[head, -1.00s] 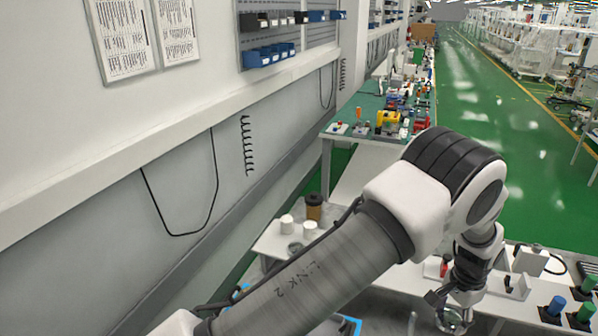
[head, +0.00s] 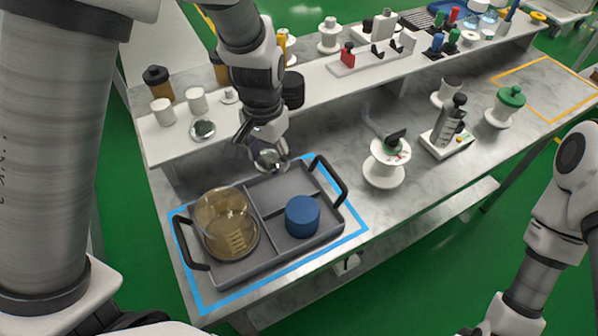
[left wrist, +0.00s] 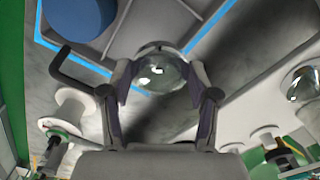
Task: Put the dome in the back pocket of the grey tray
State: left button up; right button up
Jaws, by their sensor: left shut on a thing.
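My left gripper (head: 262,148) is shut on a clear glass dome (head: 271,160), held near the back edge of the grey tray (head: 284,257). The dome also shows between the fingers in the left wrist view (left wrist: 160,72). The tray's back pocket (head: 285,187) looks empty. A blue cylinder (head: 302,217) stands in the front right pocket, and an amber-tinted glass vessel (head: 226,225) fills the left one. I cannot tell the exact gap between dome and tray. My right arm shows at the right edge; its gripper is out of view.
The tray has two black raised handles (head: 330,180) and sits inside a blue outline (head: 355,235). A raised shelf behind holds white jars (head: 196,100) and a shiny round piece (head: 203,130). A white spool-like stand (head: 385,165) is right of the tray.

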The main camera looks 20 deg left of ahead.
aim_at(270, 198)
pick_arm(q)
jog(key=shift+s+d+f, duration=0.15)
jog(key=shift+s+f, duration=0.05)
jog(key=shift+f, duration=0.3)
jog(key=shift+s+d+f, duration=0.15)
jog(key=shift+s+f, duration=0.05)
jog(key=shift+f, duration=0.25)
jog(key=f, duration=0.1)
jog(key=s+f, duration=0.1)
jog(key=shift+s+a+f, duration=0.3)
jog(key=shift+a+f, duration=0.1)
jog(key=f, duration=0.3)
jog(key=w+f, duration=0.1)
jog(key=f, duration=0.1)
jog(key=shift+d, duration=0.2)
jog(key=shift+s+a+r, duration=0.1)
jog(key=shift+s, duration=0.1)
jog(key=shift+f, duration=0.3)
jog(key=o, duration=1)
jog(key=shift+r, duration=0.1)
pick_arm(e)
jog(key=shift+d+f, duration=0.15)
jog(key=shift+f, duration=0.4)
